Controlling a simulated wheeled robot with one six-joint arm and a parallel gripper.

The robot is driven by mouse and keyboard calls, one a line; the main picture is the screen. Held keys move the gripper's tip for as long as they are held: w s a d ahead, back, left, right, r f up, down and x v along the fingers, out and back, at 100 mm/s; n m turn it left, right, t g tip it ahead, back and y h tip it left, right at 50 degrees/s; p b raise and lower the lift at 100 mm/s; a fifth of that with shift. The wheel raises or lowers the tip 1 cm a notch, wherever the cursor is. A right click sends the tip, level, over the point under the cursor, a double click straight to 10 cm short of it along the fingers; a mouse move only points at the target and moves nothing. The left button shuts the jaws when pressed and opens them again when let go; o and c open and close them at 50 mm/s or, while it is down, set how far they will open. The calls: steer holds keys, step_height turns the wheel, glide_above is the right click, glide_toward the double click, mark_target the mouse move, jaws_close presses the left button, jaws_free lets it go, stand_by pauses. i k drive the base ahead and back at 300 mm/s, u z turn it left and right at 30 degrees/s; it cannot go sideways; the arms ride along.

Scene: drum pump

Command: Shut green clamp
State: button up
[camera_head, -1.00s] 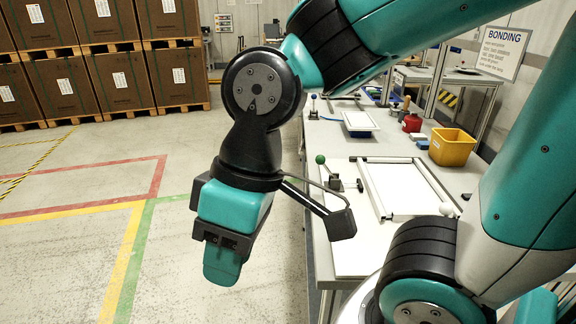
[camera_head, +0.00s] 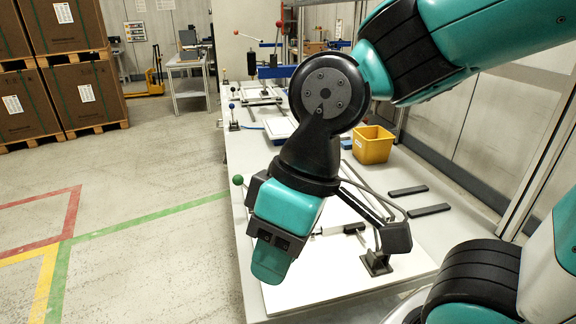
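The green clamp shows as a green ball knob (camera_head: 237,180) on a lever at the left edge of the bench, beside my wrist. Its base is mostly hidden behind my arm. My gripper (camera_head: 270,262) hangs pointing down in front of the bench's left edge, lower in the picture than the green knob. Whether the clamp's lever is open or shut cannot be told clearly.
A metal clamp (camera_head: 376,262) stands on the white panel (camera_head: 330,280) right of my gripper. A blue-knobbed clamp (camera_head: 232,108) stands farther back. A yellow bin (camera_head: 373,145) and black bars (camera_head: 408,190) lie to the right. The floor left of the bench is open.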

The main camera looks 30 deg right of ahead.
mark_target(238, 180)
steer(key=u, duration=1.7)
steer(key=i, duration=3.05)
steer(key=z, duration=3.6)
